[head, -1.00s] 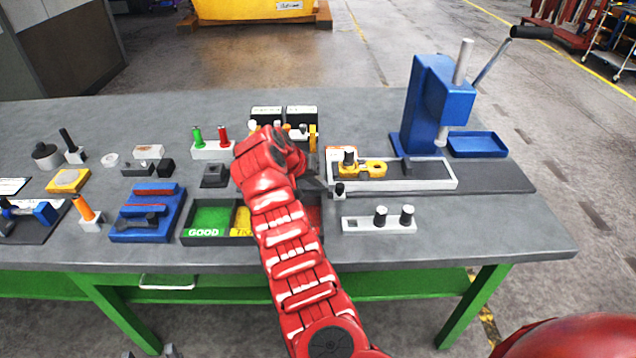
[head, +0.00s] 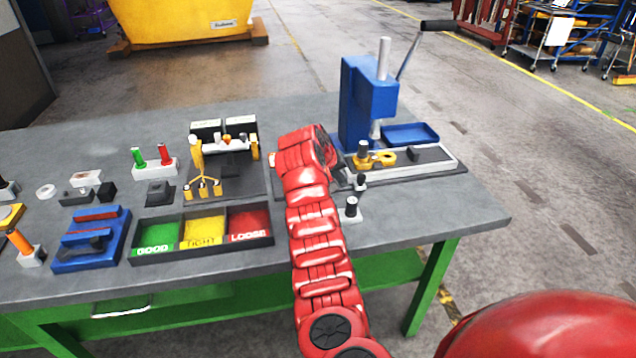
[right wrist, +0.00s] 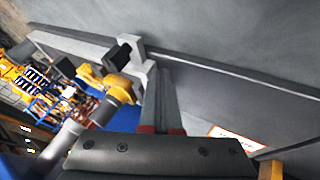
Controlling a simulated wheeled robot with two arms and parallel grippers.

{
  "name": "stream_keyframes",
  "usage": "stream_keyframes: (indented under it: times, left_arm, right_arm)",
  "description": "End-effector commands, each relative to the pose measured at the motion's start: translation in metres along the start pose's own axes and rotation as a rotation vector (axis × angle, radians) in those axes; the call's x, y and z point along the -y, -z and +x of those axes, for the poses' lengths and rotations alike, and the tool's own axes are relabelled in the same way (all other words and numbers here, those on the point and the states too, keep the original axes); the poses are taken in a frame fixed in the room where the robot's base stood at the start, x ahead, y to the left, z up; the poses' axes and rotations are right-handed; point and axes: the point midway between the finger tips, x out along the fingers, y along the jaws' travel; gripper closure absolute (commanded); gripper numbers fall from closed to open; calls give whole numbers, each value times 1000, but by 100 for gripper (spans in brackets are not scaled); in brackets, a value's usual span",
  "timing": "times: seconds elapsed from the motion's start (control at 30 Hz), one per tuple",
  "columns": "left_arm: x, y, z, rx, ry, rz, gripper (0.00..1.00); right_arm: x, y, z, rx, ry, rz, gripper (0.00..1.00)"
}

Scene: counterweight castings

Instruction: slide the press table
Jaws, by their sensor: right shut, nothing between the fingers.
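The blue press (head: 368,105) stands at the back right of the bench. Its press table, a pale-framed slide (head: 440,163), lies at the press foot and carries a yellow casting (head: 382,159) and a dark block (head: 430,154). The casting is close below the ram; exact alignment is unclear. My right gripper (head: 345,180) is shut and empty at the table's left end, partly hidden by my red arm. In the right wrist view the closed fingers (right wrist: 162,105) are beside a pale end piece (right wrist: 146,66) and the casting (right wrist: 118,86); contact is unclear. My left gripper is out of view.
A small dark knob (head: 360,181) and a dark peg (head: 351,206) stand close to my right gripper. A sorting tray (head: 203,249) with green, yellow and red bins lies left of my arm. A blue tray (head: 410,134) sits behind the slide.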

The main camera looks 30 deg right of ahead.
Motion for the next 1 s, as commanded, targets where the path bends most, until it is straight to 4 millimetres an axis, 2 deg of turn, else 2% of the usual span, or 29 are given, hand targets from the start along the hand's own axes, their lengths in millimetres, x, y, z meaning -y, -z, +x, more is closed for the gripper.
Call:
stream_keyframes:
  times: [0.1,0.33,0.83,1.0]
  left_arm:
    - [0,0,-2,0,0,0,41]
    - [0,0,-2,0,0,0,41]
    - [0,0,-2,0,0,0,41]
    - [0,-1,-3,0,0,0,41]
  right_arm:
    - [-16,0,9,1,0,2,100]
    - [-30,0,16,1,1,0,100]
    - [-36,0,18,-1,-5,3,100]
    - [-32,0,15,-3,-5,3,100]
